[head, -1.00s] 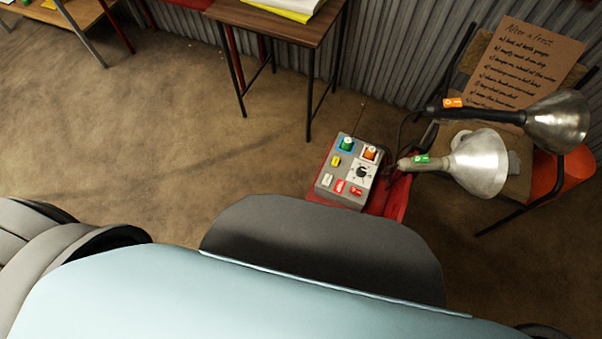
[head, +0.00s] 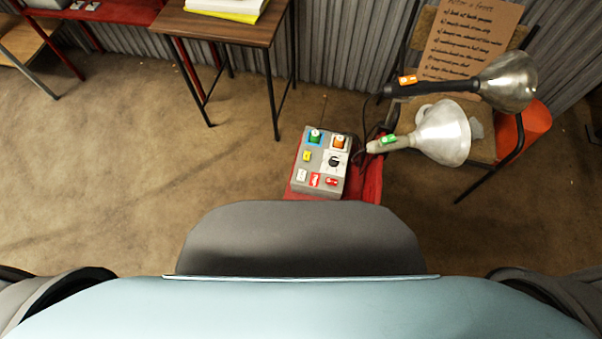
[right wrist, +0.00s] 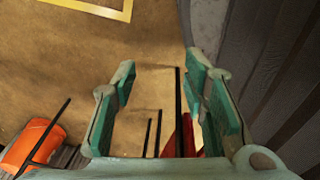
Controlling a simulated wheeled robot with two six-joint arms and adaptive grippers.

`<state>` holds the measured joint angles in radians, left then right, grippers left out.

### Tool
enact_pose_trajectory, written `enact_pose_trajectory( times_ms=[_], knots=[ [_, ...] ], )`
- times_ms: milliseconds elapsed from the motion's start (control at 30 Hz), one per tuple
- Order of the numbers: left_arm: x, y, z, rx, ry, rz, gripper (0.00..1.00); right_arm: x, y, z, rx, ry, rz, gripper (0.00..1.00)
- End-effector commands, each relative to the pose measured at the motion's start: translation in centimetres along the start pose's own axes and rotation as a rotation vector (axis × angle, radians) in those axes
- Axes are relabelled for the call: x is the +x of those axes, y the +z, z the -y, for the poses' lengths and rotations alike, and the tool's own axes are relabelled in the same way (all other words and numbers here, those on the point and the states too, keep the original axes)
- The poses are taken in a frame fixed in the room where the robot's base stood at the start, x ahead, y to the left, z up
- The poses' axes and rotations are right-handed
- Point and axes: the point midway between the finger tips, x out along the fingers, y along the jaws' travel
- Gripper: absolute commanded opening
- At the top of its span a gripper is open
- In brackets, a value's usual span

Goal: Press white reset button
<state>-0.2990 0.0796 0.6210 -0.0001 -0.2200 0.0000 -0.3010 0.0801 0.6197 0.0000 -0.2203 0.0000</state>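A grey control box (head: 338,183) stands on a red surface in the middle of the head view. On its top are a green and an orange knob at the back, a yellow button, a black dial on a white plate, and a front row of buttons. The white button (head: 301,175) is at the front left of that row, beside two red ones. My right gripper (right wrist: 160,85) shows in the right wrist view, fingers wide apart and empty. It is away from the box, which that view does not show. My left gripper is not in view.
Two metal lamps (head: 443,132) with green and orange tags are right of the box, by a chair with a cardboard note (head: 470,40). A wooden table (head: 222,28) stands at the back. The floor at left is clear.

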Motion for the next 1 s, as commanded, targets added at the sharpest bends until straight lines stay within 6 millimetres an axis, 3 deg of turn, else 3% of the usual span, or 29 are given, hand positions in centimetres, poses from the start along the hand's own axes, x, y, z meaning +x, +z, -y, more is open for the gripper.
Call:
enact_pose_trajectory(
  times_ms=[33, 233, 267, 1000],
  knots=[
    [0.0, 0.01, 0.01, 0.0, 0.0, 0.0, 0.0, 0.0, -0.01, 0.01, 0.0, 0.0, 0.0, 0.34],
    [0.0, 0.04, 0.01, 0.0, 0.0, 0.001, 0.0, 0.0, -0.03, 0.02, 0.0, 0.0, -0.001, 0.02],
    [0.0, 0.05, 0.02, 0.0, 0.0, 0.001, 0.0, 0.0, -0.04, 0.02, 0.0, 0.0, -0.001, 0.0],
    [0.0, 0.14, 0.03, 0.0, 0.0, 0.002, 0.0, 0.01, -0.11, 0.04, 0.0, -0.001, -0.002, 0.0]
  ],
)
